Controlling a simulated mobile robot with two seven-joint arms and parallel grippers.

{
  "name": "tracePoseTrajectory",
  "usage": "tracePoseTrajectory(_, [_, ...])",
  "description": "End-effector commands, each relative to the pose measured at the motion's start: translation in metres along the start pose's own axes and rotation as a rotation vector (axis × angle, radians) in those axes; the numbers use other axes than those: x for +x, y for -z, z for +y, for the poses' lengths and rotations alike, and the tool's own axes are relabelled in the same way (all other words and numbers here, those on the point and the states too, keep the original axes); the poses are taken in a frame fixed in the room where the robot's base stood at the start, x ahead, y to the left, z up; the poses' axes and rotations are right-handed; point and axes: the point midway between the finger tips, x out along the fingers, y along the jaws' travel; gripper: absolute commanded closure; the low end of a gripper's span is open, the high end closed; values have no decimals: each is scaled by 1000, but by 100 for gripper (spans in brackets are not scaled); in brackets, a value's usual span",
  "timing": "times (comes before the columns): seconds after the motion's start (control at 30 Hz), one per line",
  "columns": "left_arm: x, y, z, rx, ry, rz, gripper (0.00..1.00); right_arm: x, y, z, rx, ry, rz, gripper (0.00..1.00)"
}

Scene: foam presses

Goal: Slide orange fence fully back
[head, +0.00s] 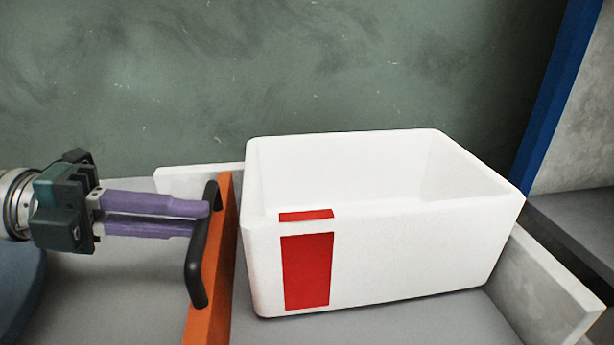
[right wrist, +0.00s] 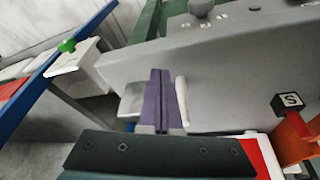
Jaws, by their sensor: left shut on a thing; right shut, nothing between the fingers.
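The orange fence (head: 216,275) stands upright on the grey bed, left of a white foam box (head: 385,245) with a red label. A black bar handle (head: 196,275) is fixed to the fence's left face. My left gripper (head: 206,212) comes in from the left, its purple fingers shut on the upper part of the handle. A narrow strip of bed shows between the fence and the box low in the head view. My right gripper (right wrist: 160,128) shows in the right wrist view, its purple fingers together with nothing between them.
Low pale walls edge the bed at the back left (head: 200,178) and at the right (head: 555,285). A blue post (head: 560,85) stands at the right. The right wrist view shows a grey panel (right wrist: 235,75) with knobs and a black block marked S (right wrist: 290,103) by an orange part.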

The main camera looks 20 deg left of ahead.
Motion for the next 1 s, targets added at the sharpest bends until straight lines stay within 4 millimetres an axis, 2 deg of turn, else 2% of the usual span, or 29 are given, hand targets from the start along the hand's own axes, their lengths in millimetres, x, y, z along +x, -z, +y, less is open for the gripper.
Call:
tracePoseTrajectory(0.1, [-27,0,8,-4,-8,-2,100,4,-1,0,0,0,0,100])
tracePoseTrajectory(0.2, [-42,0,10,-1,-6,-1,100,5,-2,0,0,1,0,100])
tracePoseTrajectory(0.3, [-48,0,10,0,-4,-1,100,5,-2,0,0,1,0,100])
tracePoseTrajectory(0.57, [-48,0,10,1,-3,-1,100,5,-2,0,0,0,0,100])
tracePoseTrajectory(0.6, [-48,0,10,1,-3,-1,80,5,-2,0,0,0,-1,100])
tracePoseTrajectory(0.8, [-48,0,10,1,-2,-1,57,5,-2,0,0,0,-1,100])
tracePoseTrajectory(0.87, [-47,0,10,1,-1,0,53,5,-2,0,0,0,-1,100])
tracePoseTrajectory(1.0, [-47,0,9,1,-1,0,53,5,-2,0,0,0,-1,100])
